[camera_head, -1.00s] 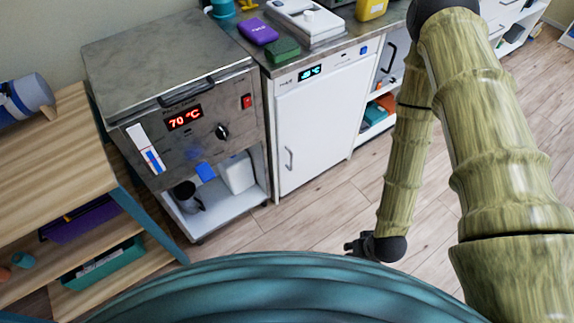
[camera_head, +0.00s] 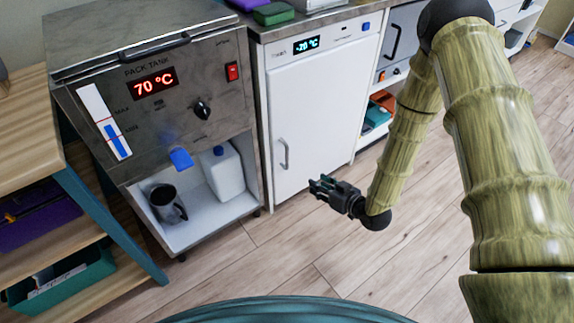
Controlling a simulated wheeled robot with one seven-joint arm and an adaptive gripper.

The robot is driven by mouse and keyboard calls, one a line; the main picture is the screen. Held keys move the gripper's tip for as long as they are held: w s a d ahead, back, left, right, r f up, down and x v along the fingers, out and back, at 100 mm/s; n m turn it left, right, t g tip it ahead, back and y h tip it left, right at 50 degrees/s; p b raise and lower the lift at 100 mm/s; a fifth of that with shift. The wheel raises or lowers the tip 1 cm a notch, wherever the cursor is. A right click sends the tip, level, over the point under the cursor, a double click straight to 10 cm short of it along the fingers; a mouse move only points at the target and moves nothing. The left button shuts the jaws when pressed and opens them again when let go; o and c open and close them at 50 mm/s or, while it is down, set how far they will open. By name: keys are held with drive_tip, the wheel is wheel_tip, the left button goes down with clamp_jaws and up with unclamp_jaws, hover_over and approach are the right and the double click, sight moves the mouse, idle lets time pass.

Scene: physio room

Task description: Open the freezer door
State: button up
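The freezer (camera_head: 318,118) is a white cabinet under the counter with a small lit display at its top. Its door is shut. A grey vertical handle (camera_head: 285,154) sits at the left edge of the door. My gripper (camera_head: 318,187) is in front of the door's lower part, to the right of and below the handle in the picture. Its fingers look spread with nothing between them, and it does not touch the handle.
The steel pack tank (camera_head: 150,90) stands left of the freezer, with a shelf holding a dark mug (camera_head: 166,203) and a white jug (camera_head: 222,172). A wooden shelf unit (camera_head: 25,130) is at far left. The floor (camera_head: 290,245) before the freezer is clear.

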drive_tip(key=w+a+n+t+y+b, duration=0.1)
drive_tip(key=w+a+n+y+b, duration=0.25)
drive_tip(key=w+b, duration=0.35)
drive_tip(key=y+b, duration=0.2)
drive_tip(key=b, duration=0.4)
hover_over(287, 167)
drive_tip(key=shift+w+r, duration=0.1)
drive_tip(key=shift+w, duration=0.3)
clamp_jaws()
